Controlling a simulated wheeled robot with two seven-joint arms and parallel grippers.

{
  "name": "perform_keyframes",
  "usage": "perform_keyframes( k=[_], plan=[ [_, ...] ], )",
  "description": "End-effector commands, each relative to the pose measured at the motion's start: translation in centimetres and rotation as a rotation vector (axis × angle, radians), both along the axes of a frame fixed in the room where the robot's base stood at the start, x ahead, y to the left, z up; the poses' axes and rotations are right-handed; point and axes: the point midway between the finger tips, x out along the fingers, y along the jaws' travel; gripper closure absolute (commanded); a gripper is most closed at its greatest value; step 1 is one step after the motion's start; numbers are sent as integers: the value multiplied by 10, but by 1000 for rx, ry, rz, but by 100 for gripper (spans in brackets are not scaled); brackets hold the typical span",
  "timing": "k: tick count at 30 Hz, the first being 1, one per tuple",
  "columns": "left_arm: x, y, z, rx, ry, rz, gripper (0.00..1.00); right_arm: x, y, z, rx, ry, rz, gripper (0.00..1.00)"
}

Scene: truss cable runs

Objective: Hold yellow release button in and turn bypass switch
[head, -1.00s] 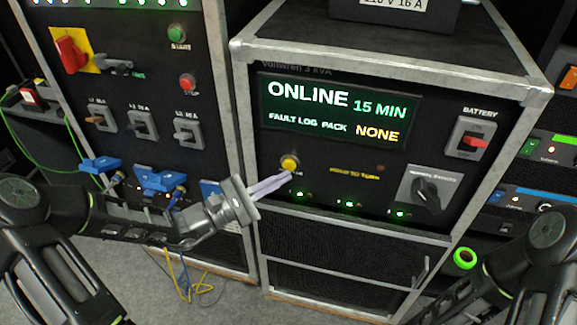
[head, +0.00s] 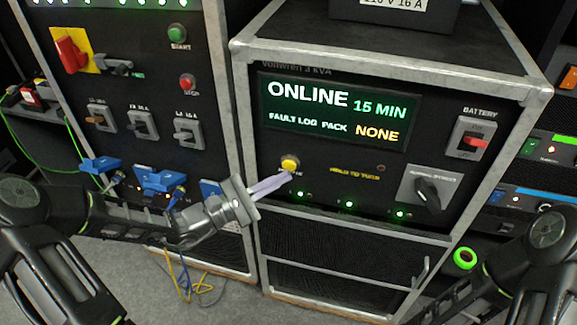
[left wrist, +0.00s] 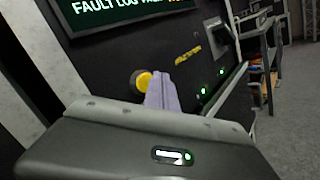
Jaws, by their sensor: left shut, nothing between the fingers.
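The yellow release button (head: 290,164) is on the front panel of the UPS case, under the green display. It also shows in the left wrist view (left wrist: 143,80). My left gripper (head: 287,177) is shut and empty, its pale fingertips at the lower edge of the button. I cannot tell whether they touch it or whether the button is pressed in. The bypass switch (head: 428,195) is a black rotary knob on a grey plate at the panel's lower right, its handle tilted. My right gripper is outside the views; only part of my right arm shows at the lower right.
The display (head: 335,112) reads ONLINE, 15 MIN. A battery switch (head: 472,140) with a red rocker sits above the bypass switch. A panel with breakers and a red rotary switch (head: 72,50) stands at the left. A grey drawer handle (head: 420,272) sticks out below.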

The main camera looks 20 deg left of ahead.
Motion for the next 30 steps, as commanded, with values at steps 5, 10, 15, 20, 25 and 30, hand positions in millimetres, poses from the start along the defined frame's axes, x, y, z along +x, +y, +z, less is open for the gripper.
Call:
perform_keyframes(
  k=[5, 10, 15, 20, 25, 30],
  plan=[
    [0, 0, 0, 0, 0, 0, 100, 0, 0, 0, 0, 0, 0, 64],
    [0, 0, 0, 0, 0, 0, 100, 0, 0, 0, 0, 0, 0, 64],
    [0, 0, 0, 0, 0, 0, 100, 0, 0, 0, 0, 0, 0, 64],
    [4, 0, 0, 0, 0, 0, 100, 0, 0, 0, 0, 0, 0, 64],
    [8, 0, 0, 1, 0, -1, 100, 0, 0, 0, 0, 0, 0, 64],
    [8, 0, 0, 0, 0, 0, 100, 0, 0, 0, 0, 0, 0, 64]
  ],
)
